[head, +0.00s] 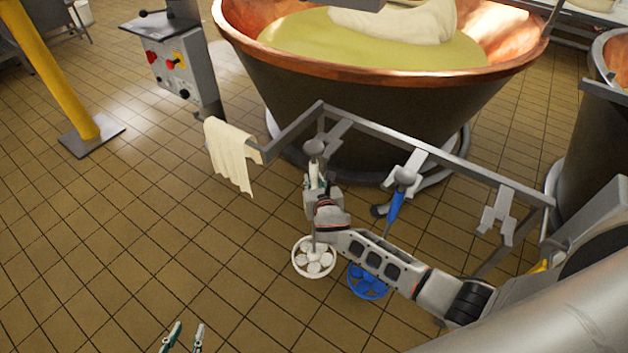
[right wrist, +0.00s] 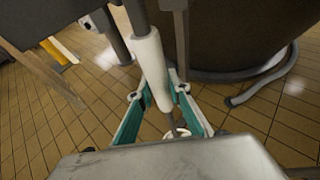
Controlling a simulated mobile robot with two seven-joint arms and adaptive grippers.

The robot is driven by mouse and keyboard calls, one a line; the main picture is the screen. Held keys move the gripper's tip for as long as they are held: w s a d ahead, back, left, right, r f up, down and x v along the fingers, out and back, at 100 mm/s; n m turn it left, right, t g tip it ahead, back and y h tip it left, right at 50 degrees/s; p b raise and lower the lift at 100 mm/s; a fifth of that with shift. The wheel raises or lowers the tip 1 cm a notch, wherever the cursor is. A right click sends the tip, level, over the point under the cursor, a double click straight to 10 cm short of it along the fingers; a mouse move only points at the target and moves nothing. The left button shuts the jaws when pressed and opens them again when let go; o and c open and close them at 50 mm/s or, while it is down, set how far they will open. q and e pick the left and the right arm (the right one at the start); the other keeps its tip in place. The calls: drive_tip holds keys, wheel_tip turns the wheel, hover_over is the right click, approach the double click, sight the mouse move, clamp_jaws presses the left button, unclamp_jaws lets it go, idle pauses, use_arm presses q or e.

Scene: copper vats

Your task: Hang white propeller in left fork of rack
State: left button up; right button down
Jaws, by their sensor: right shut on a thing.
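The white propeller's round white head (head: 314,258) hangs low near the floor, its shaft roughly upright. My right gripper (head: 318,186) is shut on its white handle (right wrist: 153,65), which lies between the green fingers in the right wrist view. The handle's grey knob (head: 314,147) is beside the prongs of the left fork (head: 337,130) of the rack (head: 430,152). I cannot tell whether the knob rests on the prongs. My left gripper (head: 182,340) is open and empty at the bottom edge, away from the rack.
A blue propeller (head: 367,281) hangs from the middle fork (head: 411,167). The right fork (head: 497,214) is empty. A cream cloth (head: 231,154) hangs on the rack's left end. A copper vat (head: 375,95) stands behind.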

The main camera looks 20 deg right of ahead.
drive_tip(key=shift+w+d+r, duration=0.1)
drive_tip(key=shift+w+d, duration=0.85)
drive_tip(key=shift+d, duration=0.2)
drive_tip(key=shift+w+d+r, duration=0.1)
drive_tip(key=shift+w+d, duration=0.85)
drive_tip(key=shift+d, duration=0.2)
idle(1.0)
drive_tip(key=shift+f+b, duration=0.35)
drive_tip(key=shift+f, duration=0.55)
idle(0.5)
drive_tip(key=shift+w+d+f, duration=0.1)
drive_tip(key=shift+d+f, duration=0.05)
drive_tip(key=shift+d, duration=0.1)
idle(1.0)
drive_tip(key=c, duration=1.8)
unclamp_jaws()
drive_tip(key=shift+f, duration=0.1)
drive_tip(key=v, duration=1.2)
